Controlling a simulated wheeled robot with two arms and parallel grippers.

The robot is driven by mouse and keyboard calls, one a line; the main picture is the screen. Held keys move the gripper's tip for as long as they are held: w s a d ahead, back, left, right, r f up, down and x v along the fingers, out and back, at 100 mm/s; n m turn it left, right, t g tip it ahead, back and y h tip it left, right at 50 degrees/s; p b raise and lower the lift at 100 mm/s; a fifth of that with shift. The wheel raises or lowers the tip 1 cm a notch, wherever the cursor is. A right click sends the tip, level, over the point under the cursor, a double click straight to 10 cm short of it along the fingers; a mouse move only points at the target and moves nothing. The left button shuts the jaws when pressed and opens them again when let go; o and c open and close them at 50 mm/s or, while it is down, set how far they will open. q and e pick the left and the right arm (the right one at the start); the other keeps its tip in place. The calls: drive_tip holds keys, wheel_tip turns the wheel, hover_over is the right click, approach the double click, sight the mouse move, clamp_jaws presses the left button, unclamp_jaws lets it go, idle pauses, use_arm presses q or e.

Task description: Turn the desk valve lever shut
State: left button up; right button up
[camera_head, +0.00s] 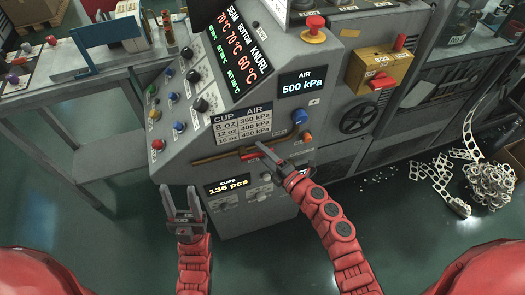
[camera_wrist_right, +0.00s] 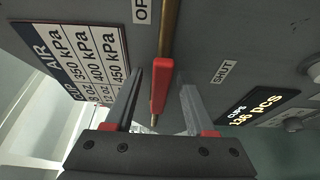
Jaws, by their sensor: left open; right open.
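The valve lever has a red handle (camera_wrist_right: 160,90) and lies in line with a brass pipe (camera_wrist_right: 170,30) on the grey machine front. In the head view the red lever (camera_head: 249,155) shows just left of my right gripper's tips. My right gripper (camera_head: 263,150) is open. In the wrist view its two fingers (camera_wrist_right: 163,80) stand on either side of the red handle, with gaps showing; contact cannot be told. A SHUT label (camera_wrist_right: 225,71) is to the right of the lever, and a partly cut-off OP label (camera_wrist_right: 141,11) is above. My left gripper (camera_head: 181,190) is open and empty, low in front of the machine.
The machine's panel has an air pressure table (camera_head: 241,122), several knobs, and a CUPS display (camera_head: 228,185) below the pipe. A blue knob (camera_head: 299,117) and an orange knob (camera_head: 306,136) are close to the right gripper. A grey side table (camera_head: 85,70) is at left.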

clamp_jaws()
idle(0.3)
drive_tip(key=shift+f, duration=0.1)
idle(1.1)
